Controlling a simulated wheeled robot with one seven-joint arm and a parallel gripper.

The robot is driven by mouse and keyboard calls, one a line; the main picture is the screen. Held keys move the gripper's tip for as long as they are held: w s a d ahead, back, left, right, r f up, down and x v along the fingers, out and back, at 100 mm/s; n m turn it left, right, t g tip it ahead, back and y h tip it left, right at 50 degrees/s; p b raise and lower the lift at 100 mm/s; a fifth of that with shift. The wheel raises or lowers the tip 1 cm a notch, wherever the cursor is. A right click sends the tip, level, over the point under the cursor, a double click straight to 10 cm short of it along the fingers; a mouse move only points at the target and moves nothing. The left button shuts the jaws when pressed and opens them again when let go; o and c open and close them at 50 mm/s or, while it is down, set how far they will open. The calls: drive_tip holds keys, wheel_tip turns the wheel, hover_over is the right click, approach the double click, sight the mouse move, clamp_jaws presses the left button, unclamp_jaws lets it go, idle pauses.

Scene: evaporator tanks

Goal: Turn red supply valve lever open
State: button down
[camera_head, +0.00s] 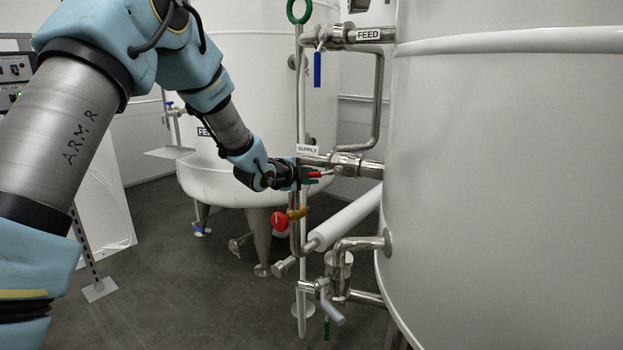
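The red supply valve lever (322,173) sits on a steel pipe (360,167) below the white SUPPLY label (307,149). The lever lies nearly level, and its red end points left toward my gripper. My gripper (312,174) is at the lever's red end, with its dark fingers around or right beside it. The gripper is small in view, and part of the lever is hidden by the fingers. I cannot tell whether the fingers are closed on it.
A blue lever (317,70) hangs from the FEED pipe (350,37) above. A large white tank (510,190) fills the right side.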

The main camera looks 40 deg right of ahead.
drive_tip(key=c, duration=0.8)
unclamp_jaws()
drive_tip(key=shift+r, duration=0.1)
drive_tip(key=shift+p, duration=0.3)
